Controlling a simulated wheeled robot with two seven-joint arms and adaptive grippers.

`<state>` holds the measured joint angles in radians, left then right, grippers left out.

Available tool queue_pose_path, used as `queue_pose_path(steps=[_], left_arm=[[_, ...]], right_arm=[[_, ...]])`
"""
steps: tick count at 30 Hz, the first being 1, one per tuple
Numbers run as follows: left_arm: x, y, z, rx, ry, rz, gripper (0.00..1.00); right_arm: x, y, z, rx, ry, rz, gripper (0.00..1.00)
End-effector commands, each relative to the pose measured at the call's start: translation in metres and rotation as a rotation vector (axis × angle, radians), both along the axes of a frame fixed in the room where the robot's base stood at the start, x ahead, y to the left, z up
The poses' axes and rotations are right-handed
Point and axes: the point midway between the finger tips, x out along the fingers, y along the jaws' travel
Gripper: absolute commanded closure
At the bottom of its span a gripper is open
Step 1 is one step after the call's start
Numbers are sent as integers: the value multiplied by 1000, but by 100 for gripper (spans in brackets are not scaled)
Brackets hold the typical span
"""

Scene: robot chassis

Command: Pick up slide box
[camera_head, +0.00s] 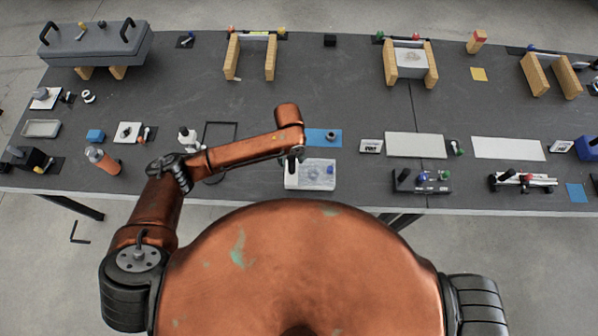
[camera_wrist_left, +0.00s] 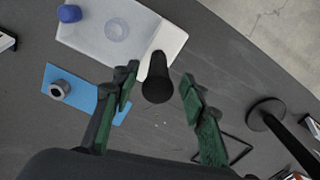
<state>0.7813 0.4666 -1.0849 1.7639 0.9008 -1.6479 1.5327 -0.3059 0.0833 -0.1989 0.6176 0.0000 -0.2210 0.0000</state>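The likely slide box is a white, flat box with a clear round disc and a blue knob (camera_head: 318,176) at the table's near edge, in the middle of the head view. It also shows at the top of the left wrist view (camera_wrist_left: 105,38). A black handle (camera_wrist_left: 157,78) stands up from its end. My left gripper (camera_wrist_left: 158,90) is open, with its two green-padded fingers on either side of the handle and visible gaps to it. In the head view, my left gripper (camera_head: 294,156) is small and partly hidden under my arm. My right gripper is out of view.
A blue mat (camera_head: 324,138) with a grey ring lies just behind the box. A black rectangular frame (camera_head: 220,136) and a white item with a black top (camera_head: 188,138) are to the left. A black tool holder (camera_head: 421,181) stands to the right, with bare table between.

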Motion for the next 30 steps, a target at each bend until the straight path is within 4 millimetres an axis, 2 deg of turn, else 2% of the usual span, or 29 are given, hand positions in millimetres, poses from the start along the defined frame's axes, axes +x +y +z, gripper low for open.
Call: queue_pose_path(steps=[9, 19, 30], left_arm=[[0, -1, -42, 1, -1, 1, 60], [0, -2, -49, 0, -2, -1, 61], [0, -1, -49, 0, -2, 0, 86]], right_arm=[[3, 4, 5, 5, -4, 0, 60], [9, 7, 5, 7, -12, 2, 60], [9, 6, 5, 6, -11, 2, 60]])
